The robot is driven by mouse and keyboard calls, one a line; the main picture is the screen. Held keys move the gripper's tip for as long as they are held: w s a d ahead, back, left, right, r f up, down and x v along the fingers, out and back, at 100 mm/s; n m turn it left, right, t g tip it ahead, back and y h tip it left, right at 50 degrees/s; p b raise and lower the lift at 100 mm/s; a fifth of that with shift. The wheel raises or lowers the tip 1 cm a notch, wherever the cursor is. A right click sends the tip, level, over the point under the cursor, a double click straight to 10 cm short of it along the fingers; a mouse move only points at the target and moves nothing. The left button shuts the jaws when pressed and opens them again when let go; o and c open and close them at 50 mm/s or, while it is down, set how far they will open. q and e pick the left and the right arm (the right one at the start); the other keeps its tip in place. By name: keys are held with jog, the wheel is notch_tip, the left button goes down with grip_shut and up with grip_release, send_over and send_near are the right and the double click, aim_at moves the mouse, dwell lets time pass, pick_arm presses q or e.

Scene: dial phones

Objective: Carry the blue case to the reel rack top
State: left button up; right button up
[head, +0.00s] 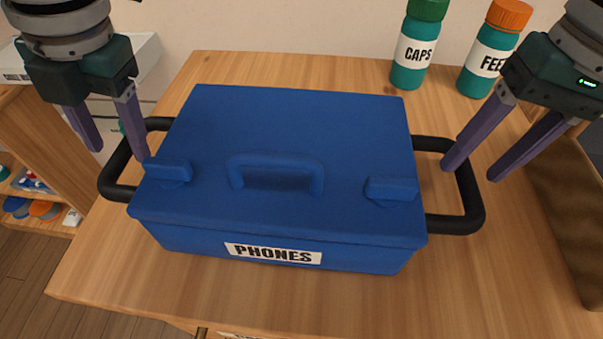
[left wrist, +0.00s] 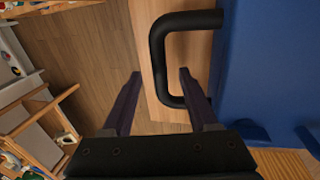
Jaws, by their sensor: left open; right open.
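The blue case (head: 275,130), labelled PHONES, sits closed on a wooden table with a black side handle at each end and a blue handle on its lid. My left gripper (head: 122,154) is open at the left black handle (head: 113,177), with its fingers apart around or above the bar. In the left wrist view the left black handle (left wrist: 157,55) shows ahead of the open fingers (left wrist: 160,75), one finger close to it. My right gripper (head: 470,172) is open, its fingers on either side of the right black handle (head: 468,200). The reel rack top cannot be identified.
Bottles labelled CAPS (head: 413,50) and, partly hidden, FEE (head: 488,60) stand at the back right of the wooden table (head: 330,300). A white box (head: 145,55) is behind my left gripper. Shelves with coloured items (head: 35,200) stand at the left.

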aim_at(119, 151)
pick_arm(q)
jog(key=shift+x, duration=1.75)
pick_arm(e)
jog(key=shift+a+f, duration=0.15)
jog(key=shift+f, duration=0.7)
jog(key=shift+a+f, duration=0.15)
jog(key=shift+f, duration=0.7)
pick_arm(q)
jog(key=shift+c, duration=0.4)
pick_arm(e)
jog(key=shift+c, duration=0.4)
pick_arm(q)
grip_shut()
pick_arm(e)
grip_shut()
pick_arm(q)
jog(key=shift+r, duration=0.1)
pick_arm(e)
jog(key=shift+r, duration=0.1)
